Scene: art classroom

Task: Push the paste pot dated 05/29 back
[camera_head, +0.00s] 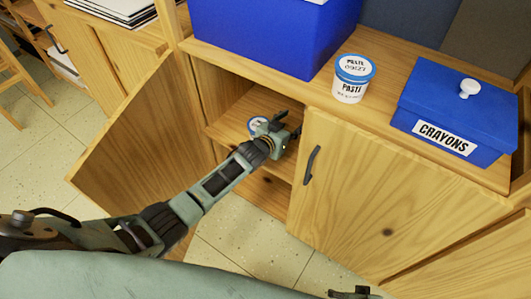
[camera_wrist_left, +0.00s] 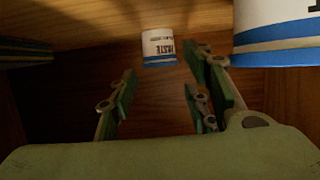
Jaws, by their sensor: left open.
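My left gripper (camera_head: 284,128) reaches into the open cupboard, with its fingers apart and nothing between them. A paste pot with a white and blue lid (camera_head: 256,123) stands inside on the shelf, partly hidden behind the gripper. The left wrist view shows two pots: a smaller, farther one reading PASTE (camera_wrist_left: 158,47) beyond the open fingers (camera_wrist_left: 165,95), and a larger, nearer one (camera_wrist_left: 275,35) at upper right, cut by the frame. Neither one's date is readable. A dark part at the bottom edge, apparently my right gripper (camera_head: 355,293), is mostly cut off.
Another paste pot (camera_head: 350,82) stands on the cabinet top, its lid date apparently 05/27. A blue CRAYONS box (camera_head: 455,100) and a large blue bin (camera_head: 265,30) are beside it. The left door (camera_head: 140,135) is open; the right door (camera_head: 375,195) is closed.

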